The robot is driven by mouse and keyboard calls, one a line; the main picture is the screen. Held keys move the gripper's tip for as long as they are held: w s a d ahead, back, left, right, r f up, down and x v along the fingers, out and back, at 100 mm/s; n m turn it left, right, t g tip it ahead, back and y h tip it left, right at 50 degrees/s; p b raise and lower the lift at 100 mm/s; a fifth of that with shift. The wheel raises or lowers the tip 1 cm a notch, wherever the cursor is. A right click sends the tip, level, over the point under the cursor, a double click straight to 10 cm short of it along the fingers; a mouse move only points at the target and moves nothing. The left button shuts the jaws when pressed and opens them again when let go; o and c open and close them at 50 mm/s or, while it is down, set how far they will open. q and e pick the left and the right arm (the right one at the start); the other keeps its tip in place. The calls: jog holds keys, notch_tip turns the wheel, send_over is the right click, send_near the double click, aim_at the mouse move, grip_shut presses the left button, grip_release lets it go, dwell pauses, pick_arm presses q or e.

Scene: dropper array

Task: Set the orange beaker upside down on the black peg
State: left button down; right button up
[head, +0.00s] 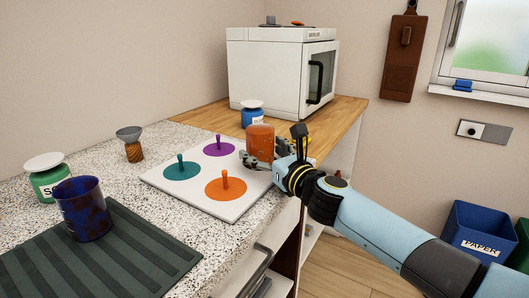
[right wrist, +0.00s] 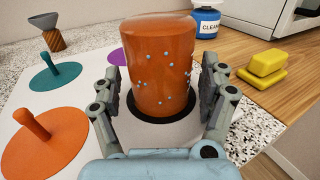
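The orange beaker (head: 261,142) stands upright in line but upside down, closed end up, at the right end of the white peg board (head: 238,209). In the right wrist view the beaker (right wrist: 162,70) sits over a black disc (right wrist: 227,93) that shows around its lower edge. The black peg is hidden, so I cannot see it inside the beaker. My right gripper (right wrist: 165,95) has one finger on each side of the beaker, with narrow gaps visible, and looks open. My left gripper is not in view.
Teal (head: 181,171), purple (head: 218,149) and orange (head: 225,187) pegs stand bare on the board. A blue cup (head: 82,210) stands on a dark ribbed mat (head: 110,262) at left.

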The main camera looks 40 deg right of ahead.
jog(key=shift+o, duration=0.2)
jog(key=shift+s, duration=0.1)
jog(key=s, duration=1.1)
jog(key=shift+s+a, duration=0.4)
jog(key=shift+a, duration=0.05)
